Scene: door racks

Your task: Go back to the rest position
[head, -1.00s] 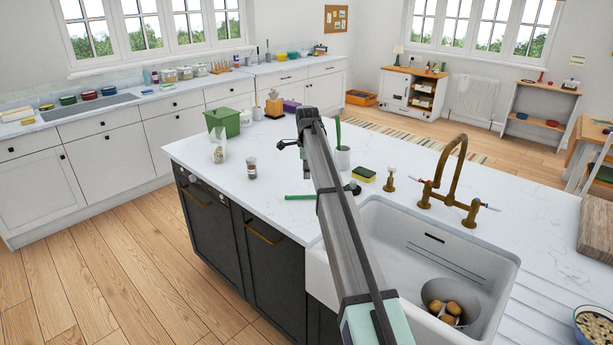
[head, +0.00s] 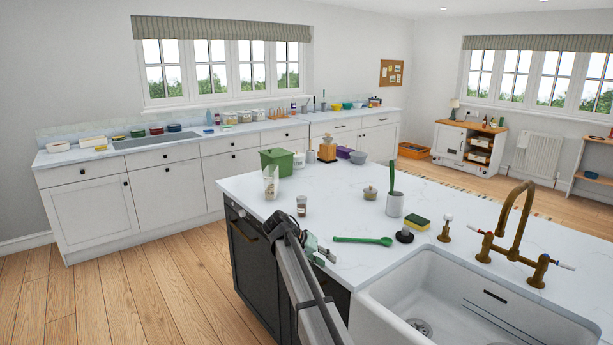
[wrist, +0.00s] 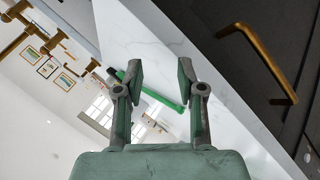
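My gripper (head: 318,250) is at the front edge of the white island worktop (head: 245,190) in the head view, with my arm reaching up to it from the bottom. In the wrist view its two fingers (wrist: 160,78) stand apart with nothing held between them. A green spoon (head: 363,241) lies on the worktop to the right of my gripper. In the wrist view a green handle (wrist: 164,100) shows beyond the fingers, apart from their grip.
A spice jar (head: 301,206), a grey pot with a green utensil (head: 394,204), a sponge (head: 417,222) and a brass tap (head: 515,225) stand nearby. The white sink (head: 385,295) is at right. Dark cabinet fronts (head: 255,260) lie below the worktop. Wooden floor at left is clear.

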